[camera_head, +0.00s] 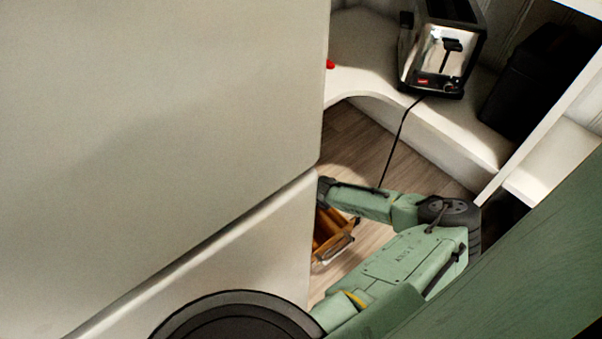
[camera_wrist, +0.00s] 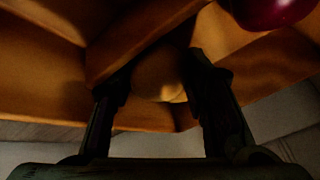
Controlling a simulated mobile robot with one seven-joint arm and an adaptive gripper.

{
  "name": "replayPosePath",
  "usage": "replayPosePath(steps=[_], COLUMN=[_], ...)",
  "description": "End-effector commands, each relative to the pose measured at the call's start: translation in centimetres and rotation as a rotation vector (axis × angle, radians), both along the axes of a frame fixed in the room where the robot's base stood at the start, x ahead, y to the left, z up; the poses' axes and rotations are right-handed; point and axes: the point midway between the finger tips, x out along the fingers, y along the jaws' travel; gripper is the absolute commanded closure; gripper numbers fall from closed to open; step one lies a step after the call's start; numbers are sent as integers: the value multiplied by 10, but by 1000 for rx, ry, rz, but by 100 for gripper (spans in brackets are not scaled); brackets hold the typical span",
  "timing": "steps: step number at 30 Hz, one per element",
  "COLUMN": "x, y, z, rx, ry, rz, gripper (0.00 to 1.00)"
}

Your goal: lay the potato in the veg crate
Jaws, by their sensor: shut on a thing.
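The potato (camera_wrist: 158,78) is a dim, tan, rounded thing between the two dark fingers of my gripper (camera_wrist: 158,84) in the wrist view. My gripper is shut on it. The veg crate (camera_wrist: 50,65), with orange-brown wooden boards, fills much of the wrist view behind and around the potato. Shadow hides whether the potato touches the crate. In the head view part of an orange-brown wooden thing, likely the crate (camera_head: 326,228), shows low beside the pale panel. There my arm reaches left to the panel's edge, and the fingers and potato are hidden.
A shiny dark red, rounded thing (camera_wrist: 268,10) lies at the top right of the wrist view. A large pale panel (camera_head: 160,120) blocks the head view's left side. A black-and-steel toaster (camera_head: 440,50) with a hanging cord stands on the white corner shelf (camera_head: 360,75).

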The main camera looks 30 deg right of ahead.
Motion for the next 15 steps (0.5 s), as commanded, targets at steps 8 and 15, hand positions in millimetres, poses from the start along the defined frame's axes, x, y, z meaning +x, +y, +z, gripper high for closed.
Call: replayPosePath(steps=[8, 15], x=[-1, -1], y=[-1, -1], z=[-2, -2], rx=[0, 0], ry=[3, 2], rz=[-1, -2], gripper=[50, 50])
